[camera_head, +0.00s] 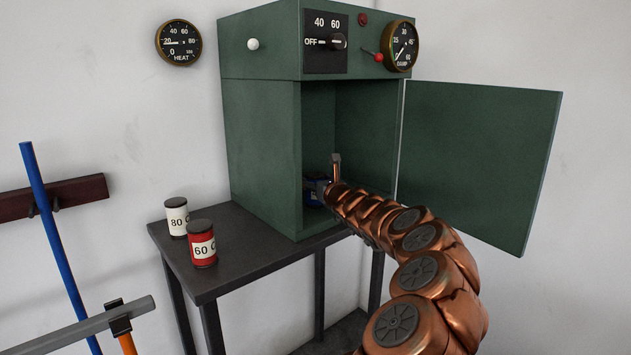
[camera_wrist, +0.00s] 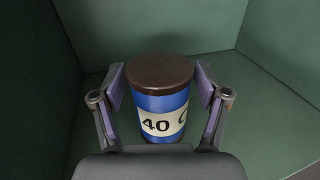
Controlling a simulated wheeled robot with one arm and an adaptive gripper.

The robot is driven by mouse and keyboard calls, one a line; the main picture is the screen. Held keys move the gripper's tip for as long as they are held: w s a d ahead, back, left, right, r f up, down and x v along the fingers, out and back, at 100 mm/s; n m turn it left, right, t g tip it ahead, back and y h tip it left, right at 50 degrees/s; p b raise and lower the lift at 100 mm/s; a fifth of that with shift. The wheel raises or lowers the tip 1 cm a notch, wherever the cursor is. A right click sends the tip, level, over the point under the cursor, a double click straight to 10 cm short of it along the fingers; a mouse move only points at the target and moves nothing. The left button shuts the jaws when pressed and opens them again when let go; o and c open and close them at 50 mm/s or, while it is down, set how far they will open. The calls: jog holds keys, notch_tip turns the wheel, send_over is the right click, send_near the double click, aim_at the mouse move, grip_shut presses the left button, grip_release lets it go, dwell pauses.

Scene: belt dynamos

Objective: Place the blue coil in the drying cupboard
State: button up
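The blue coil (camera_wrist: 160,104) is a blue cylinder with a dark brown lid and a white "40" label. It stands upright inside the green drying cupboard (camera_head: 262,150). My gripper (camera_wrist: 160,100) reaches through the open front. In the wrist view its fingers are on either side of the coil, with a narrow gap at each side, so it looks open around it.
The cupboard door (camera_head: 478,165) stands open to the right. A white "80" can (camera_head: 177,217) and a red "60" can (camera_head: 202,246) stand on the dark table (camera_head: 245,255) left of the cupboard. A switch panel (camera_head: 326,42) and gauge (camera_head: 401,46) are above the opening.

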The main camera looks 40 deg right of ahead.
jog(key=shift+o, duration=0.4)
jog(key=shift+r, duration=0.15)
jog(key=shift+v, duration=1.15)
jog(key=shift+b+v, duration=0.6)
jog(key=shift+v, duration=1.3)
jog(key=shift+b+v, duration=1.3)
jog(key=shift+v, duration=1.65)
jog(key=shift+s, duration=0.1)
